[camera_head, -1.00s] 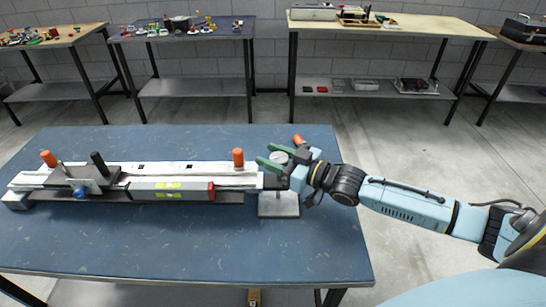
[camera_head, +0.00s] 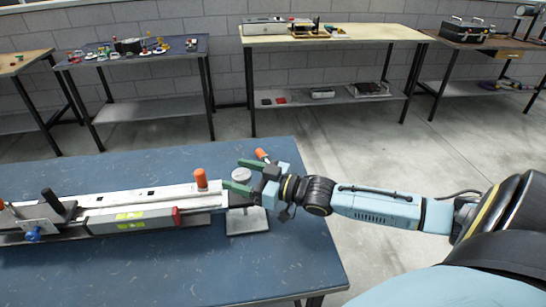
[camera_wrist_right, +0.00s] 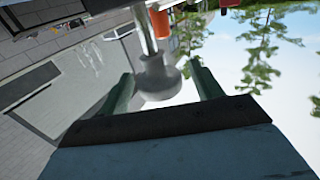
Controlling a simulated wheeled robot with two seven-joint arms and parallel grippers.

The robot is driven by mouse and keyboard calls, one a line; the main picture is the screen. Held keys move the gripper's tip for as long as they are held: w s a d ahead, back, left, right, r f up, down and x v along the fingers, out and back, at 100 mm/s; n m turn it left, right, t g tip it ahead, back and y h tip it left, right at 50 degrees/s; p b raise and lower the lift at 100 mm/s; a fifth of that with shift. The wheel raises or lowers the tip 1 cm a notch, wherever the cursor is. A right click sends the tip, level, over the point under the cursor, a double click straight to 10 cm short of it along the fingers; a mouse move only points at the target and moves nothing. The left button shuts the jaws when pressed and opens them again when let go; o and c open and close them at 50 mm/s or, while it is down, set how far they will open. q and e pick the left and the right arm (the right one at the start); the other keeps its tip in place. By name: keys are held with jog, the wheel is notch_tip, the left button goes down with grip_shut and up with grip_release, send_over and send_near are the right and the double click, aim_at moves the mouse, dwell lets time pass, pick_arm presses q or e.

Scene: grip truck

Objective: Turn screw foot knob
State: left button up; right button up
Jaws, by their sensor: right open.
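The screw foot knob (camera_head: 241,174) is a grey round disc at the right end of the long white-and-black device (camera_head: 150,198). It stands above a square grey foot plate (camera_head: 247,220). My right gripper (camera_head: 233,173) is open, with one green finger on each side of the knob. The right wrist view shows the grey knob (camera_wrist_right: 158,82) on its metal stem between the open fingers (camera_wrist_right: 161,68), with gaps visible on both sides. My left gripper is not in view.
The device lies on a blue worktable (camera_head: 160,265) with bare surface in front. An orange handle (camera_head: 201,178) stands on the device left of the gripper, and another orange handle (camera_head: 262,155) shows just behind the gripper. Other benches (camera_head: 340,38) stand along the back wall.

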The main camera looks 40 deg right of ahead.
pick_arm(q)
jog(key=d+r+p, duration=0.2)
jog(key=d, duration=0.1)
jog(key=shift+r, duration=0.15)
pick_arm(e)
jog(key=v, duration=1.1)
jog(key=shift+s+d, duration=0.15)
jog(key=shift+s, duration=0.1)
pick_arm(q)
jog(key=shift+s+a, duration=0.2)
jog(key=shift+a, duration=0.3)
